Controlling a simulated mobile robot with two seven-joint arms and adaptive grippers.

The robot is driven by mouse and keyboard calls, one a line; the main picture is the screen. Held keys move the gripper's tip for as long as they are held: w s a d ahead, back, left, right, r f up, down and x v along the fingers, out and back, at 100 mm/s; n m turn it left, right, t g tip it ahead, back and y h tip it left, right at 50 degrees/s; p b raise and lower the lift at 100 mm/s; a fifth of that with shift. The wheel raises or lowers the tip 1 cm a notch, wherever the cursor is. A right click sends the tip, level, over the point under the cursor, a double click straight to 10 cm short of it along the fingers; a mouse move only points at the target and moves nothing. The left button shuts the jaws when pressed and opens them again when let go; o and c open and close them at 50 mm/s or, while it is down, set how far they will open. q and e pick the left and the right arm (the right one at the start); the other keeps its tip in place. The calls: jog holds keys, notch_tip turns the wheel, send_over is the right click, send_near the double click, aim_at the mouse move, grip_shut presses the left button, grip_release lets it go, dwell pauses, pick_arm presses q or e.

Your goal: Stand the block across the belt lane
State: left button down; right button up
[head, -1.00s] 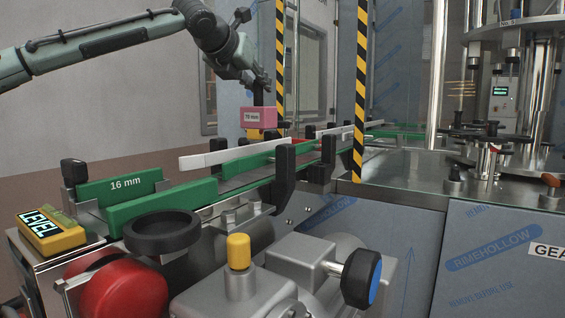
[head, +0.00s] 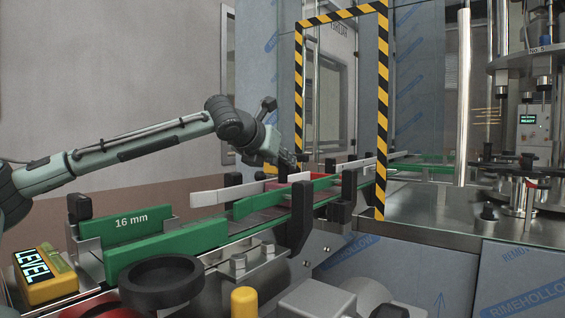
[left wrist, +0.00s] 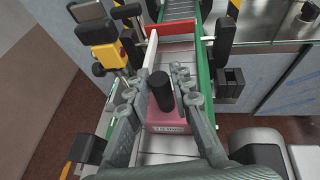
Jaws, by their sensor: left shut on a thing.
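The pink block (left wrist: 168,122) has a white label and a black knob (left wrist: 162,91) on top. In the left wrist view it is over the pale belt lane (left wrist: 177,54), between the rails and lying across the lane. I cannot tell whether its underside touches the belt. My left gripper (left wrist: 161,86) is shut on the knob, with a finger on each side. My right gripper is not in view.
A red bar (left wrist: 152,47) stands just beyond the block. Black rail posts (head: 302,211) line the lane. A yellow-black striped frame (head: 382,120) stands over it.

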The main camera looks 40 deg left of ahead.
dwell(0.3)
pick_arm(q)
jog(key=c, duration=1.4)
grip_release()
jog(key=shift+o, duration=0.3)
jog(key=shift+d+r, duration=0.1)
